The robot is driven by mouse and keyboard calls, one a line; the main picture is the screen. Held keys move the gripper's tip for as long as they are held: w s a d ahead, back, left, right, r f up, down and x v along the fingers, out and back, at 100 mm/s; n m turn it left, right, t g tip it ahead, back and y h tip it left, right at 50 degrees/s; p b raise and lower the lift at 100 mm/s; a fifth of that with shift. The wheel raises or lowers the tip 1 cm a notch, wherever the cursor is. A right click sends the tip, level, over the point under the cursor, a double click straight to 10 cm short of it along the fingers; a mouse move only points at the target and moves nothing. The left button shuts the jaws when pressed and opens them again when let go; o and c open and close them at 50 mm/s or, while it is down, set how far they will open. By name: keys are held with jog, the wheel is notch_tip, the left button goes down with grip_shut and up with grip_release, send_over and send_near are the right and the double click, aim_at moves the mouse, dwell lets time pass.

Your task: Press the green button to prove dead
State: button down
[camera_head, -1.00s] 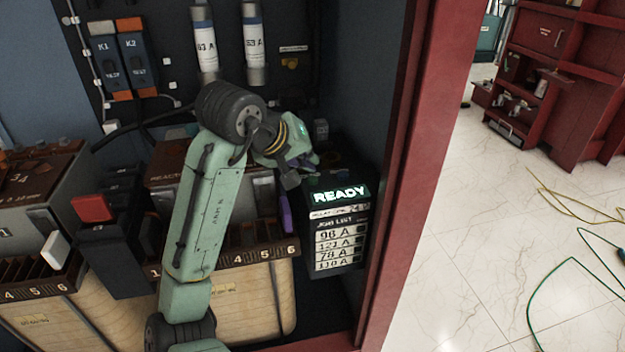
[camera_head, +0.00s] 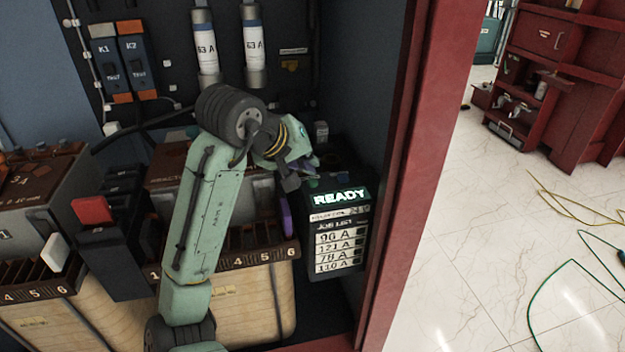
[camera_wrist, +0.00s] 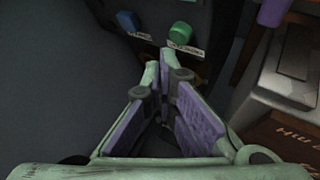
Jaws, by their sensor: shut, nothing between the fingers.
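The green button (camera_wrist: 180,33) shows in the wrist view as a round knob on a dark surface, with a white label strip beside it. A blue button (camera_wrist: 128,21) is to its left. My gripper (camera_wrist: 160,68) is shut and empty, and its fingertips show just below the green button in the picture. A small gap shows between the tips and the button; I cannot tell their depth. In the head view my gripper (camera_head: 308,168) is over the top of the black box with the lit READY display (camera_head: 338,198); the buttons cannot be made out clearly there.
The red cabinet frame (camera_head: 415,180) rises right of the READY box. Brown-topped blocks with numbered strips (camera_head: 255,258) and a red switch handle (camera_head: 92,210) are to the left. Two 63 A cylinders (camera_head: 254,45) are on the back panel. Cables lie on the floor at right.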

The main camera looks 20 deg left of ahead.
aim_at(309, 179)
jog(key=shift+f, duration=0.45)
jog(key=shift+f, duration=0.45)
dwell(0.7)
jog(key=shift+r, duration=0.15)
jog(key=shift+r+p, duration=0.75)
notch_tip(309, 179, up, 5)
jog(key=p, duration=0.5)
